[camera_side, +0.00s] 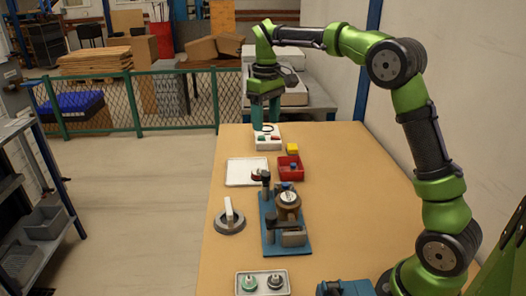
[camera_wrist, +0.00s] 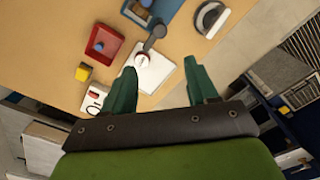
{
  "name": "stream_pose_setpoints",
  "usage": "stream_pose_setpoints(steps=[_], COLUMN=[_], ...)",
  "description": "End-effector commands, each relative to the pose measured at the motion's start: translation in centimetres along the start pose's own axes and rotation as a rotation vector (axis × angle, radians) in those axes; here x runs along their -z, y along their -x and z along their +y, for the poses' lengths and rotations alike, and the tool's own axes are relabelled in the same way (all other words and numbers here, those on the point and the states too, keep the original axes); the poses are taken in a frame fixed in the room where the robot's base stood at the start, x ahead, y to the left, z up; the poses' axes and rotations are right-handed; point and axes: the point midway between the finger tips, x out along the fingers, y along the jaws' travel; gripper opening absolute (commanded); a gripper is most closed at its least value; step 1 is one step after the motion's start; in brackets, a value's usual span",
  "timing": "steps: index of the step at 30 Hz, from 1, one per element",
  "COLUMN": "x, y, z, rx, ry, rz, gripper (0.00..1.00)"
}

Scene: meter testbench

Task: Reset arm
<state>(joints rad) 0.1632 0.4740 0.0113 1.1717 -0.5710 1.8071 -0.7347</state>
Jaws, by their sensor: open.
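My gripper (camera_side: 265,113) is at the far end of the table, with its green fingers pointing down. It is near the white box (camera_side: 266,143) with coloured buttons; contact with it cannot be told. In the wrist view the fingers (camera_wrist: 163,75) are apart with nothing held between them. The white tray (camera_wrist: 155,76) shows beyond the fingertips, and the white box (camera_wrist: 93,100) is left of the left finger. A blue fixture (camera_side: 270,250) with a round brass-coloured meter (camera_side: 288,200) stands nearer the camera.
A red bin (camera_side: 291,173) holds a blue item, with a yellow block (camera_side: 292,148) behind it. A tray (camera_side: 262,292) with two knobs is in front. The table's right side (camera_side: 350,180) is bare.

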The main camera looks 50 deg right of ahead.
Motion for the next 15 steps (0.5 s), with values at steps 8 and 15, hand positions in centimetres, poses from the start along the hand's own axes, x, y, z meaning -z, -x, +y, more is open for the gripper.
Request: stream_pose_setpoints(steps=[8,15], x=[0.1,-1.5], y=[0.0,-2.1], z=[0.1,-0.9], rx=[-0.003,0.007], ry=[-0.013,-0.125], rz=[0.003,0.061], gripper=[0.58,0.58])
